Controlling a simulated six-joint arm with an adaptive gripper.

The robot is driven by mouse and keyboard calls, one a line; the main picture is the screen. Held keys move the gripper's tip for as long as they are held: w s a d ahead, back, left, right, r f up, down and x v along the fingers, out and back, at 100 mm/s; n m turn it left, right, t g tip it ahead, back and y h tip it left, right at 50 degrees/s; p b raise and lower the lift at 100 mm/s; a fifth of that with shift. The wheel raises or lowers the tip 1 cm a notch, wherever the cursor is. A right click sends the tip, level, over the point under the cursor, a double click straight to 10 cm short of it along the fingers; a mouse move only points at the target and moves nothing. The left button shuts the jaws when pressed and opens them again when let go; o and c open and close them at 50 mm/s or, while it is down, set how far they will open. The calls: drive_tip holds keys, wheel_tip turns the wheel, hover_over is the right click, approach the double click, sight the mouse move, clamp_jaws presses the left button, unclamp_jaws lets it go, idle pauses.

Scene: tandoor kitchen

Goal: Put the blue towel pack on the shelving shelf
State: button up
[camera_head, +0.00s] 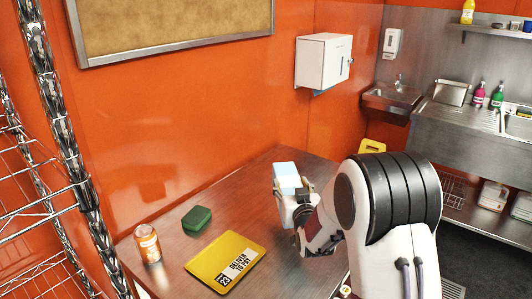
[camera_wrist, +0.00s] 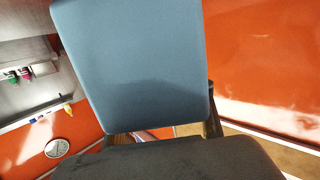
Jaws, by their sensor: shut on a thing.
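The blue towel pack (camera_head: 286,177) is a pale blue block held up at the far side of the steel table in the head view. My gripper (camera_head: 298,192) is shut on it, and the pack sticks out beyond the fingers. In the wrist view the pack (camera_wrist: 135,65) fills the upper middle as a flat blue-grey face. The chrome wire shelving (camera_head: 65,140) stands at the left edge of the head view, apart from my gripper. A wire shelf of it (camera_head: 40,215) shows at the lower left; only part of the rack is in frame.
On the steel table (camera_head: 240,205) are an orange can (camera_head: 148,243), a green block (camera_head: 197,218) and a yellow printed packet (camera_head: 225,262). The shelving's upright posts stand near the table's left end. A white dispenser (camera_head: 323,61) hangs on the orange wall.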

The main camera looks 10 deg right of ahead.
drive_tip(key=shift+r, duration=0.15)
drive_tip(key=s+f, duration=0.2)
drive_tip(key=s, duration=1)
drive_tip(key=shift+s+a+f, duration=0.15)
drive_tip(key=shift+a+f, duration=0.1)
drive_tip(key=shift+f, duration=0.1)
drive_tip(key=shift+f, duration=0.15)
idle(0.9)
drive_tip(key=w+r, duration=0.1)
drive_tip(key=w, duration=0.3)
drive_tip(key=w+r, duration=0.1)
drive_tip(key=w, duration=0.3)
drive_tip(key=w+r, duration=0.1)
drive_tip(key=w, duration=0.3)
drive_tip(key=shift+d+r, duration=0.25)
drive_tip(key=shift+w+f, duration=0.15)
drive_tip(key=shift+f, duration=0.1)
